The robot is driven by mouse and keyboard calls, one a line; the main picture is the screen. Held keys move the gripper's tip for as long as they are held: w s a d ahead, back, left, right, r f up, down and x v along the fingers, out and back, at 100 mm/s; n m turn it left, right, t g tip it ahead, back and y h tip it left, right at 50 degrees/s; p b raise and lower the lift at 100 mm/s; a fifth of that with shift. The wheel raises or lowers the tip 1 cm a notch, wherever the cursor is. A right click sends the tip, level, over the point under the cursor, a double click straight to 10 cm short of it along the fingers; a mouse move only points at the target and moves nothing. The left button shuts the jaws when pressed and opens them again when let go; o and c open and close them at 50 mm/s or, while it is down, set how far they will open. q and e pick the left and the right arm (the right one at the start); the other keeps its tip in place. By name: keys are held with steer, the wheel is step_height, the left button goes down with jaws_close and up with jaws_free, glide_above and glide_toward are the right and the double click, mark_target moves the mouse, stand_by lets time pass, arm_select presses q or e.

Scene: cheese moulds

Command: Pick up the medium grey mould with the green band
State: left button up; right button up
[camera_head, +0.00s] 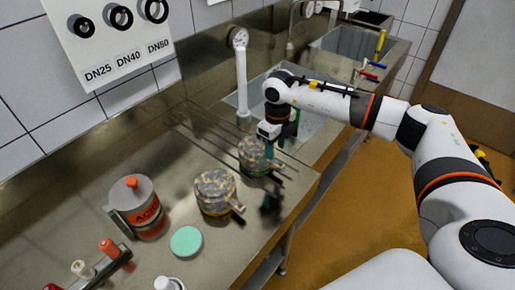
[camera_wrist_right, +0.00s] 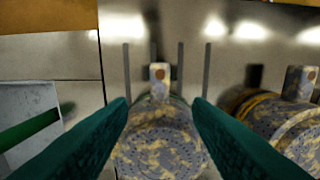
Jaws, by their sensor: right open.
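A blotchy grey and yellow mould (camera_head: 262,158) stands on the rack end of the steel counter, with a handle tab to the right. In the right wrist view the same mould (camera_wrist_right: 160,150) is centred under the jaws, its perforated top and tab facing the camera. Its band is mostly hidden; I cannot tell the colour surely. My right gripper (camera_head: 272,145) is just above this mould. Its green fingers (camera_wrist_right: 160,104) are open, one on each side, with nothing held. My left gripper is not in view.
A similar mould with a yellow band (camera_wrist_right: 258,104) stands close by; it also shows in the head view (camera_head: 215,194). A mint disc (camera_head: 186,241), a labelled grey canister (camera_head: 141,207) and an orange-capped holder (camera_head: 108,262) stand nearer. Thin rack bars (camera_head: 205,143) run beside the mould.

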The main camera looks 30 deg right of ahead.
mark_target(274, 161)
steer(key=shift+s+f, duration=0.1)
steer(key=shift+f, duration=0.8)
steer(key=f, duration=0.2)
steer(key=f+p, duration=0.1)
steer(key=f, duration=0.2)
steer(key=shift+w+a+f, duration=0.1)
steer(key=shift+w+f, duration=0.1)
steer(key=shift+f, duration=0.45)
steer(key=shift+c, duration=0.2)
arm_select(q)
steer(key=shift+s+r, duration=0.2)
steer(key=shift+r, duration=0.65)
arm_select(e)
jaws_close()
